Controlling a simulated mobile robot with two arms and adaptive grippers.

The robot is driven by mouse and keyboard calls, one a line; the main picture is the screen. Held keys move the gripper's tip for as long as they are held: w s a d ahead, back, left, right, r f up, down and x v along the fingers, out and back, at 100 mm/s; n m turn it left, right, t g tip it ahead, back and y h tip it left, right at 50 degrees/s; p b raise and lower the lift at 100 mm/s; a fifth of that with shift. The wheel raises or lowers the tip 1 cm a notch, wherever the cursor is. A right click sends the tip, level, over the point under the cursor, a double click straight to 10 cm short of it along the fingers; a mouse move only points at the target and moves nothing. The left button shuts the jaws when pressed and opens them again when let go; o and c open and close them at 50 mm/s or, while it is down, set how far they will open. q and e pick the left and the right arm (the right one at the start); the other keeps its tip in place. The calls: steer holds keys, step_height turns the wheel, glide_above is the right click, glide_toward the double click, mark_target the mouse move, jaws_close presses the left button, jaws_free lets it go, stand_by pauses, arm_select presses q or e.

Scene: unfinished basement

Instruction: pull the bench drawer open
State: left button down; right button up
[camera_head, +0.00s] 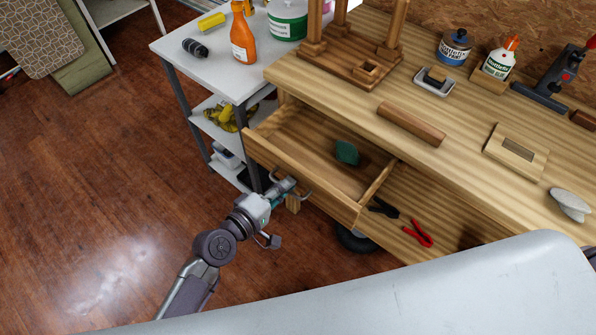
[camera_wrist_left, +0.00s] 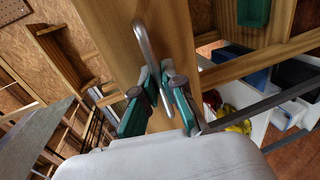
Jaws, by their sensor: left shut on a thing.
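The bench drawer (camera_head: 300,190) is pulled out from the wooden workbench (camera_head: 330,92), and its inside is visible. A small green object (camera_head: 347,152) lies in it. A metal bar handle is fixed on the drawer front; in the left wrist view the handle (camera_wrist_left: 144,45) runs between the fingers. My left gripper (camera_head: 284,187) is at the drawer front, shut on the handle. Its green-padded fingers (camera_wrist_left: 160,98) show on both sides of the bar in the left wrist view. My right gripper is not in view.
A grey shelf cart (camera_head: 188,62) with bottles and tubs stands left of the bench. Red-handled pliers (camera_head: 418,233) lie on the lower shelf right of the drawer. The wooden floor (camera_head: 90,200) at left is clear.

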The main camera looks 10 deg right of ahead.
arm_select(q)
steer(key=shift+v, duration=0.9)
steer(key=c, duration=1.5)
jaws_free()
steer(key=shift+f, duration=0.2)
steer(key=v, duration=1.2)
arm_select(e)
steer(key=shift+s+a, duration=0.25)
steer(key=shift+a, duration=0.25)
